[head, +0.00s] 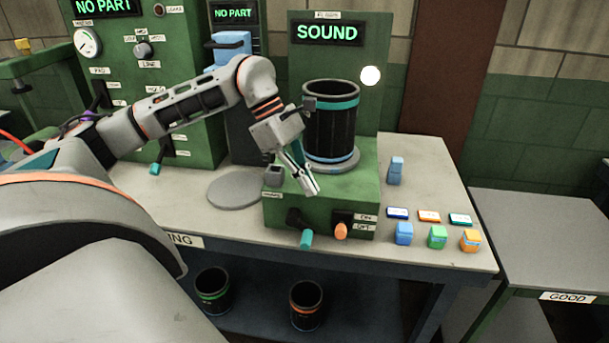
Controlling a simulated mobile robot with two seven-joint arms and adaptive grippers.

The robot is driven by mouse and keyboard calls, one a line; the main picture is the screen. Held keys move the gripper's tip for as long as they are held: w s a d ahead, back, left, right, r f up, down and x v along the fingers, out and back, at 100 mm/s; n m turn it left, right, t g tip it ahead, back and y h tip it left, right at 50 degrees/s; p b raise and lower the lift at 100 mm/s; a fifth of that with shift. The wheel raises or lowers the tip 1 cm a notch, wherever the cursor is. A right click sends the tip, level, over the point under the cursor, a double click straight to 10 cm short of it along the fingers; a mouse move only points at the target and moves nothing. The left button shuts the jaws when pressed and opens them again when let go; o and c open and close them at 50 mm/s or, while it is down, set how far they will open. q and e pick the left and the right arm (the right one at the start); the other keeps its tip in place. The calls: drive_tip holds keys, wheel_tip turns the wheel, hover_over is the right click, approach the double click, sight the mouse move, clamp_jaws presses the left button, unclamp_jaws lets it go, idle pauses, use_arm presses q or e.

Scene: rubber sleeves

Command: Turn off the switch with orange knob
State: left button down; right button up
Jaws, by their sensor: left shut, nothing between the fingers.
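The switch with the orange knob (341,231) is on the front face of the green machine, at its lower right. Labels ON and OFF stand one above the other to its right; the knob points down and toward me, level with the lower label. My left gripper (313,190) is shut and empty, above the machine's front top edge, up and left of the orange knob and apart from it. My right gripper is not in view.
A teal-knobbed lever (306,239) sits just left of the orange knob. Several small blocks and a blue bottle-like piece (395,170) stand on the table (440,255) at right.

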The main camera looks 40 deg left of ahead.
sight(341, 228)
use_arm(q)
drive_tip(key=d+p+x, duration=0.1)
drive_tip(key=x, duration=0.7)
drive_tip(key=shift+w+d, duration=0.15)
drive_tip(key=shift+w, duration=0.1)
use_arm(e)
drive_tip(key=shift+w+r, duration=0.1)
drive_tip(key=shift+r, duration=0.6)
use_arm(q)
drive_tip(key=shift+f, duration=0.1)
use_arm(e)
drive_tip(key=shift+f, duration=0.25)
use_arm(q)
drive_tip(key=shift+s+d+f+t+b, duration=0.1)
drive_tip(key=shift+s+d+t+b, duration=0.1)
drive_tip(key=shift+t+b, duration=0.25)
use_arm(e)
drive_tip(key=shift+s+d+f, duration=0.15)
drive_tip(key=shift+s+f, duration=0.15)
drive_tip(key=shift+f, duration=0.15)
